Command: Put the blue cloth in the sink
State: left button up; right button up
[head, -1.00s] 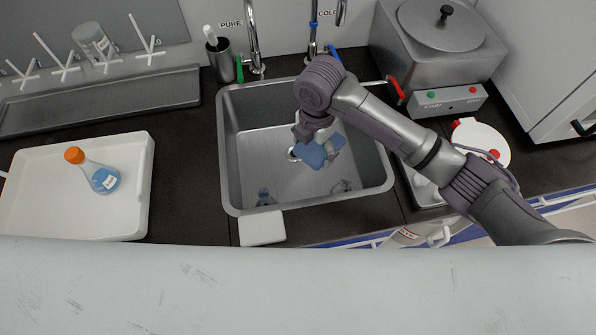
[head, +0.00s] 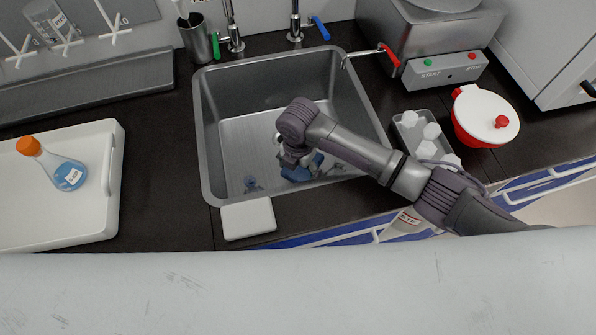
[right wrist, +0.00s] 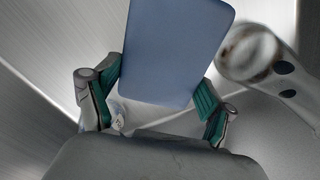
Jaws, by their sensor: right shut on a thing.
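The sink (head: 237,140) is a steel basin in the middle of the head view. My right gripper (head: 292,162) is inside its outline, over the front part, coming in from the right. It is shut on the blue cloth (head: 300,173), which is partly hidden behind the gripper in the head view. In the right wrist view the flat blue cloth (right wrist: 175,50) stands out between the two green-padded fingers of my right gripper (right wrist: 158,92). Brushed steel surfaces surround it there. I cannot tell whether the cloth touches the basin floor. My left gripper is not in view.
Two taps stand behind the sink, one with a green handle (head: 216,45), one with a blue handle (head: 321,28). A white tray (head: 60,235) with a flask (head: 65,172) is at left. A white block (head: 248,219) lies at the front rim. A red-and-white container (head: 486,115) is at right.

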aim_at(298, 170)
jog(key=shift+f, duration=1.2)
jog(key=shift+f, duration=0.1)
jog(key=o, duration=1)
notch_tip(298, 170, up, 12)
jog(key=shift+r+p, duration=0.1)
jog(key=shift+p, duration=0.2)
